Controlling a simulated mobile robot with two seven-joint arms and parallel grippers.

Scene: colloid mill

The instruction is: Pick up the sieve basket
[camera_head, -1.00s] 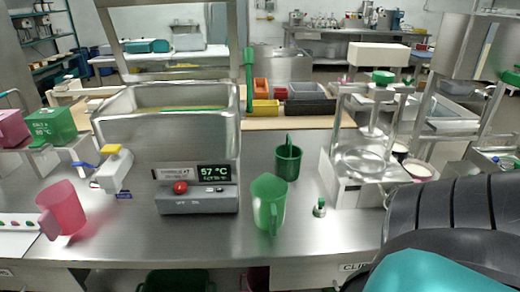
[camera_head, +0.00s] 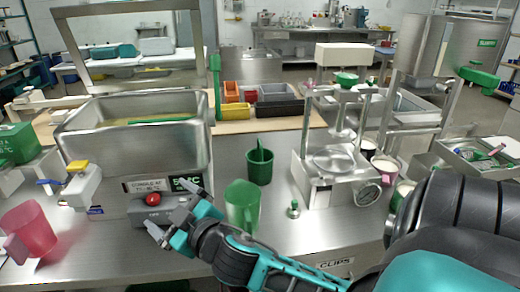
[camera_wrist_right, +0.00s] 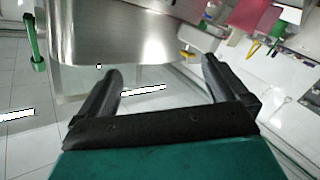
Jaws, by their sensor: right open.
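A dark green round vessel with an upright handle (camera_head: 259,165) stands on the steel bench right of the tank; it looks like the sieve basket, but I cannot make out any mesh. My right gripper (camera_head: 168,212) is open and empty, in front of the tank's control box. It is left of the green vessel and well apart from it. In the right wrist view the open fingers (camera_wrist_right: 160,85) have nothing between them, and the vessel cannot be made out there. My left gripper is not in view.
A lighter green jug (camera_head: 242,207) stands close to my right forearm. The steel tank (camera_head: 130,150) is behind my gripper, with a tall green handle (camera_head: 215,85) at its right. A mill-like stand (camera_head: 335,160) and a small green-topped weight (camera_head: 293,209) are to the right. A pink jug (camera_head: 30,228) is left.

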